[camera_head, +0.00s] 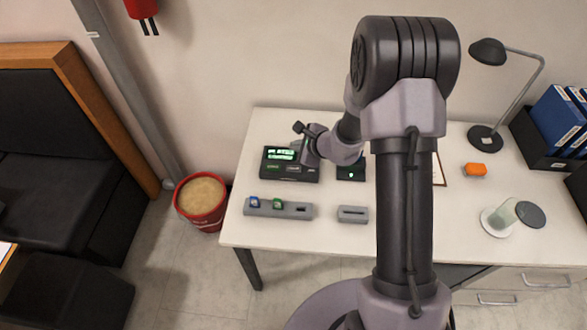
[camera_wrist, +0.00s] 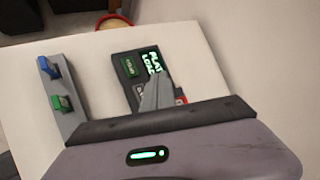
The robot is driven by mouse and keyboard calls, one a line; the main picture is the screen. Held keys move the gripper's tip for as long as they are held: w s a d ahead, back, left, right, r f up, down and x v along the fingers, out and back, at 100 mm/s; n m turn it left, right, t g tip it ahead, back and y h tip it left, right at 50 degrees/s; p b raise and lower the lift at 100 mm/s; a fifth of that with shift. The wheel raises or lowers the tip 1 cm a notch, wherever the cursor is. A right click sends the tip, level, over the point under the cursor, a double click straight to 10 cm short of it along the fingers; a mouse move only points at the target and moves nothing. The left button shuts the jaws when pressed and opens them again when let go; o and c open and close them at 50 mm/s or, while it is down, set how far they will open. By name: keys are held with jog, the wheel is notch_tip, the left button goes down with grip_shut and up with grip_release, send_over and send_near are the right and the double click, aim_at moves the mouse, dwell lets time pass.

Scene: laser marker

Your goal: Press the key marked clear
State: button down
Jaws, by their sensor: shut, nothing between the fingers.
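A dark control box (camera_head: 276,172) with a lit green display stands at the left part of the white table. In the wrist view the box (camera_wrist: 131,95) shows display text that begins "PLAT" and "LOA", a green patch with small lettering, and a bit of red at its right. No key marked clear can be read; my gripper hides part of the panel. My gripper (camera_head: 307,152) is at the box's right side in the head view. In the wrist view its shut, empty fingers (camera_wrist: 156,82) overlap the panel; whether they touch it I cannot tell.
A grey rack (camera_head: 290,210) with a blue and a green piece lies in front of the box, beside a small grey slotted block (camera_head: 353,214). A dark device (camera_head: 350,173) stands right of the box. A lamp (camera_head: 488,52) and folders stand farther right.

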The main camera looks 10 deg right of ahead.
aim_at(296, 170)
notch_tip(296, 170, down, 8)
jog(key=b, duration=0.5)
jog(key=shift+r, duration=0.2)
jog(key=shift+f, duration=0.1)
jog(key=shift+f+b, duration=0.15)
jog(key=shift+b, duration=0.2)
dwell(1.1)
jog(key=shift+f+b, duration=0.3)
jog(key=shift+b, duration=0.2)
jog(key=shift+f+b, duration=0.35)
jog(key=shift+b, duration=0.2)
dwell(0.5)
dwell(0.3)
jog(key=shift+r+p, duration=0.4)
jog(key=shift+r, duration=0.45)
